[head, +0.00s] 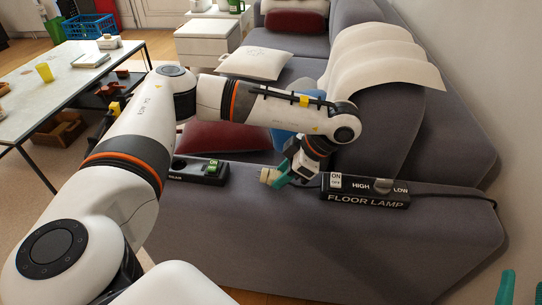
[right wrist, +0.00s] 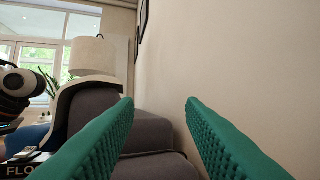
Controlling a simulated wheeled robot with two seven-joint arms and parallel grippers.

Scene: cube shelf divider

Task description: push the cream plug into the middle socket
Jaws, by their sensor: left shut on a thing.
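My left gripper (head: 279,179) has teal fingers and is shut on the cream plug (head: 268,174), holding it over the sofa's grey surface, between two black boxes. Part of the plug is hidden by the fingers. The black box on the left (head: 198,177) has a green ON switch and a dark round socket (head: 179,163). My left arm hides its left part, so I cannot tell which socket is the middle one. My right gripper (right wrist: 160,125) is open and empty in the right wrist view. Its teal fingertips also show at the lower right of the head view (head: 521,287).
A black box marked FLOOR LAMP (head: 366,191) with a white switch and a knob lies right of my left gripper, its cable running right. The sofa surface (head: 330,245) in front is clear. A wall (right wrist: 230,55) stands at the right.

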